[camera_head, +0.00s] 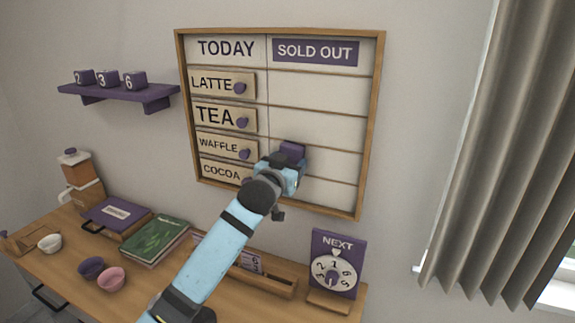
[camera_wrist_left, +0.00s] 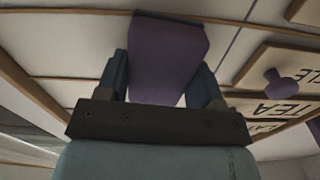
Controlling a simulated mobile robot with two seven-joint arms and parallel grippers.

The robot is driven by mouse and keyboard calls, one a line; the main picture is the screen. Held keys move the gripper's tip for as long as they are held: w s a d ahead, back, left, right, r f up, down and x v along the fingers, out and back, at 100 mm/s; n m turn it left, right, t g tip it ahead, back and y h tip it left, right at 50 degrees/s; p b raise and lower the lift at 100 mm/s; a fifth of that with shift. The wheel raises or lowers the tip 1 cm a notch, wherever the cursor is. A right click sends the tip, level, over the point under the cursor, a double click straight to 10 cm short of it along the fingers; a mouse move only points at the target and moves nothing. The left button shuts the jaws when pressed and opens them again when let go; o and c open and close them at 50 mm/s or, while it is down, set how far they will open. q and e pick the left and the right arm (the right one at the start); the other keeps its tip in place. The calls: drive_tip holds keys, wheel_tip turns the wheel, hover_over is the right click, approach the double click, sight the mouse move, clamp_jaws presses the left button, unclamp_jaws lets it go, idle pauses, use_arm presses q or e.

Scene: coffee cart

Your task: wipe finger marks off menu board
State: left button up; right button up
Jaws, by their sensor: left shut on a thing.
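The menu board (camera_head: 320,120) hangs on the wall in a wooden frame, with a TODAY column at left and a SOLD OUT column at right. Several plaques with purple knobs, LATTE, TEA, WAFFLE and COCOA, sit in the TODAY column. My left gripper (camera_head: 288,166) is at the lower middle of the board, shut on a purple block-like wiper (camera_head: 292,151). In the left wrist view the purple wiper (camera_wrist_left: 165,55) sits between the two fingers, close to the board; I cannot tell whether it touches. No finger marks are clearly visible. My right gripper is not in view.
A wooden counter (camera_head: 60,260) below holds a green book (camera_head: 155,240), a purple box (camera_head: 115,213), small bowls (camera_head: 110,279) and a NEXT dial stand (camera_head: 335,265). A purple shelf (camera_head: 120,92) with number blocks is at left; a curtain (camera_head: 480,150) hangs at right.

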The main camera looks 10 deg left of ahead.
sight(309, 160)
use_arm(q)
drive_tip(key=d, duration=0.2)
drive_tip(key=d+p, duration=0.1)
drive_tip(key=d, duration=0.1)
drive_tip(key=shift+s, duration=0.35)
drive_tip(key=shift+w+a+r+p, duration=0.15)
drive_tip(key=shift+a+p, duration=0.1)
drive_tip(key=shift+a, duration=0.45)
drive_tip(key=shift+w+a+f+p, duration=0.15)
drive_tip(key=shift+a+p, duration=0.1)
drive_tip(key=shift+a, duration=0.4)
drive_tip(key=shift+w+a+r+p, duration=0.15)
drive_tip(key=shift+a+p, duration=0.1)
drive_tip(key=shift+a, duration=0.45)
drive_tip(key=shift+s+a+f+p, duration=0.15)
drive_tip(key=shift+s+p, duration=0.25)
drive_tip(key=shift+s, duration=0.55)
drive_tip(key=shift+s+a+p, duration=0.2)
drive_tip(key=shift+s+p, duration=0.25)
drive_tip(key=shift+s, duration=0.5)
drive_tip(key=shift+s+a+f+p, duration=0.15)
drive_tip(key=shift+s+p, duration=0.25)
drive_tip(key=shift+s, duration=0.55)
